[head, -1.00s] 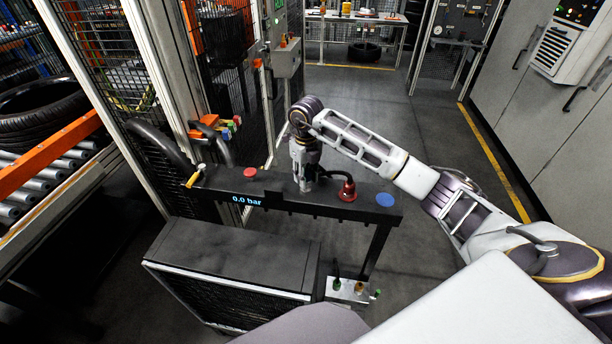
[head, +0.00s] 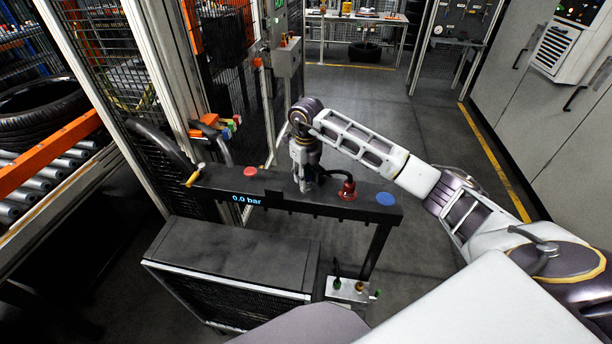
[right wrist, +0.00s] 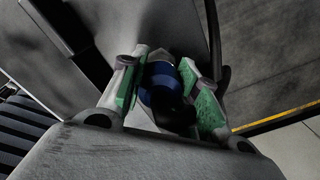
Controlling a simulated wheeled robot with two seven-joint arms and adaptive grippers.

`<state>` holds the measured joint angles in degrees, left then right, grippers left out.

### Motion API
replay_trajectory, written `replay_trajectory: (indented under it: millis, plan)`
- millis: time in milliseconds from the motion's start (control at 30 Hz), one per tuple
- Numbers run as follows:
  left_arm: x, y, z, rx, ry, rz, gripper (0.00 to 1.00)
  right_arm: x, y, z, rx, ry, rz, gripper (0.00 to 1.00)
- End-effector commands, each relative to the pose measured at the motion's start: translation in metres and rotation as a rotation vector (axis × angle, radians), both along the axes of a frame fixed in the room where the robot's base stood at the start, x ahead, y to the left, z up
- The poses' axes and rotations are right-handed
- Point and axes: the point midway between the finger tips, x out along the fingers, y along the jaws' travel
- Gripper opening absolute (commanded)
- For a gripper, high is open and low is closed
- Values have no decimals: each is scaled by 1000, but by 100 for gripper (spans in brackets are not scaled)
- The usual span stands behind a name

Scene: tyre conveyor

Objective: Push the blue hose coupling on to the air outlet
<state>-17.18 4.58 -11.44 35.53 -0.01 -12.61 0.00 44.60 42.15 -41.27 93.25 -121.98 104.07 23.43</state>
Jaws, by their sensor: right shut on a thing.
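My right gripper (head: 301,184) points down at the dark bench beam (head: 225,181) with the "0.0 bar" display. In the right wrist view its green-padded fingers (right wrist: 160,90) are shut on the blue hose coupling (right wrist: 160,78). In the head view the coupling is hidden by the fingers. A black hose runs beside the gripper. I cannot make out the air outlet under the fingers, nor whether the coupling touches it. My left gripper is not in view.
A red fitting (head: 347,189) stands on the beam right of the gripper, with a blue disc (head: 386,199) beyond it. A red disc (head: 250,171) and a yellow-handled valve (head: 193,178) are to the left. A dark cabinet (head: 230,255) stands in front.

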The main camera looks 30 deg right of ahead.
Motion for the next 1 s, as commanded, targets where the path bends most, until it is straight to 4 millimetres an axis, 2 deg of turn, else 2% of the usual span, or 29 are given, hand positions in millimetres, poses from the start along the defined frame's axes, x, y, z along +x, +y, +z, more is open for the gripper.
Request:
replay_trajectory:
  millis: [567, 600, 767, 1000]
  plan:
    - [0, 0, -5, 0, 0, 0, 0, 0, 0, -7, 0, 0, 0, 10]
    - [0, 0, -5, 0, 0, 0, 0, 0, 0, -7, 0, 0, 0, 35]
    - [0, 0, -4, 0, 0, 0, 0, 0, 0, -7, 0, 0, 0, 56]
    - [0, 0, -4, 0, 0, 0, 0, 0, 0, -7, 0, 0, 0, 56]
